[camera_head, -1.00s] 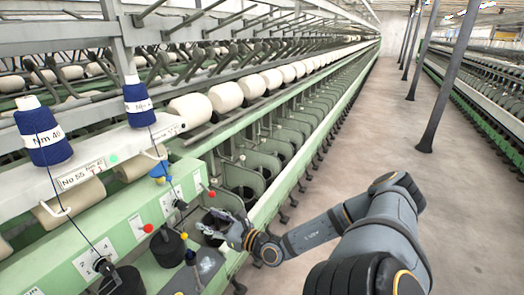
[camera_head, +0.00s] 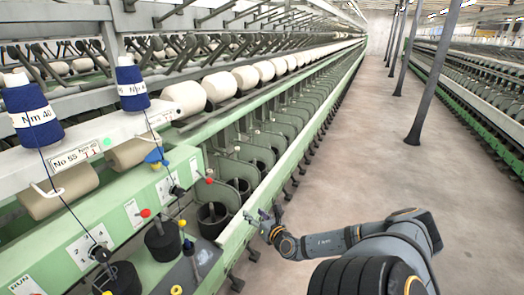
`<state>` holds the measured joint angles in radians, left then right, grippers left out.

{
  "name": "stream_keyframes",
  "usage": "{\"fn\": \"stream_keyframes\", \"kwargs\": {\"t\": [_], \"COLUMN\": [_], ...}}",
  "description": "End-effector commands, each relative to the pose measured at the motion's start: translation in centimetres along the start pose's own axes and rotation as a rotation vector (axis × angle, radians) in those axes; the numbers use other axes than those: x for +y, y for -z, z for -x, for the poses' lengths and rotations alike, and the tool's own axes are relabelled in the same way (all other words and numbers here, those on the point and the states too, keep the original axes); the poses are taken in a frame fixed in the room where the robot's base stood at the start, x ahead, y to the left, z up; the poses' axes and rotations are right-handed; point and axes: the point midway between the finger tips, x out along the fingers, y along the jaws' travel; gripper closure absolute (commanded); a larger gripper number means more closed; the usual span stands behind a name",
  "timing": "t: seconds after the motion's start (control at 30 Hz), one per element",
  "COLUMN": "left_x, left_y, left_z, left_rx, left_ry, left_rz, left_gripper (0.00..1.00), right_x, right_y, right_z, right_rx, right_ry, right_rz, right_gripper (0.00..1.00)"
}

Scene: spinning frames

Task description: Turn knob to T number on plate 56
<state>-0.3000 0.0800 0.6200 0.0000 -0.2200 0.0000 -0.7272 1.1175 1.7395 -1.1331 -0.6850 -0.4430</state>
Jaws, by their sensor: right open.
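A black knob (camera_head: 177,191) sits on a white dial plate (camera_head: 166,187) on the green machine front, left of centre. A nearer black knob (camera_head: 100,253) sits on another white dial plate (camera_head: 84,246) with small numbers, at lower left. A label plate (camera_head: 75,159) reads "No 55". A farther label plate (camera_head: 160,118) is too small to read; I cannot make out a 56. My right gripper (camera_head: 263,213) is open and empty, right of the knobs and apart from them, in front of the machine's green rail. My left gripper is not in view.
Blue yarn cones (camera_head: 33,113) marked "Nm 40" stand on the white rail, with threads running down. The aisle floor (camera_head: 340,180) at right is clear up to a dark post (camera_head: 433,80).

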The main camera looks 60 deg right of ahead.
Motion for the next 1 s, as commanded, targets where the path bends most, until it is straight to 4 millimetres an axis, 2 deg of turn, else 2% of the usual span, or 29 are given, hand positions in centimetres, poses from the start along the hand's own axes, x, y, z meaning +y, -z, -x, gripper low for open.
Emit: {"fn": "stream_keyframes", "kwargs": {"t": [0.1, 0.27, 0.9, 0.97, 1.0], "left_x": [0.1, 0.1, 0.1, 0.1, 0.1], "left_y": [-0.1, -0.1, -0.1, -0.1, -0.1], "left_z": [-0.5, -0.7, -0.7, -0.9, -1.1], "left_rx": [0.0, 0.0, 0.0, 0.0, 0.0], "left_ry": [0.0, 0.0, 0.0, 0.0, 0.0], "left_rz": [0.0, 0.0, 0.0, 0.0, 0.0], "left_gripper": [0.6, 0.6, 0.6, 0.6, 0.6], "right_x": [-1.5, -2.5, -2.7, -3.5, -4.7], "right_y": [1.0, 1.5, 1.6, 2.1, 2.8], "right_z": [-0.1, -0.1, -0.1, -0.1, -0.1], "right_rx": [0.007, 0.012, 0.013, 0.017, 0.022], "right_ry": [0.036, 0.061, 0.066, 0.086, 0.115], "right_rz": [-0.035, -0.058, -0.062, -0.081, -0.109], "right_gripper": [0.48, 0.48, 0.48, 0.48, 0.48]}}
